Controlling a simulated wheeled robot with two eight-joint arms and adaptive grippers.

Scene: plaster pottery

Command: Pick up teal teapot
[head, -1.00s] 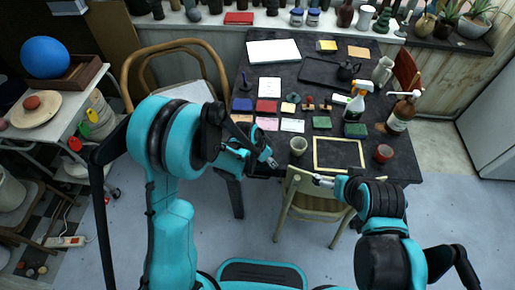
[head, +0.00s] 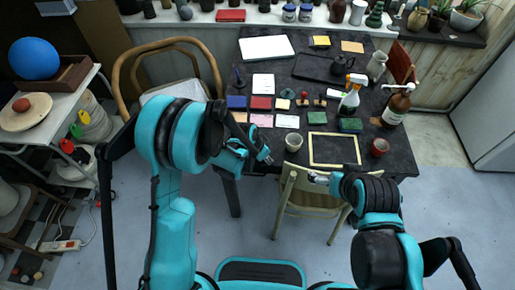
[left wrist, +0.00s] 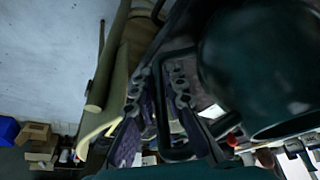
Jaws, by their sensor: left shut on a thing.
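In the left wrist view, a large, dark teal rounded body with a round rim fills the upper right, and I take it for the teal teapot (left wrist: 255,60). A dark handle-like loop lies between the fingers of my left gripper (left wrist: 163,112), which is shut on it. In the head view, my left gripper (head: 265,156) is in front of the table's near edge; I cannot make out the teapot there. My right gripper (head: 318,178) is by the chair back, too small to tell open from shut.
The floor nearby is open.

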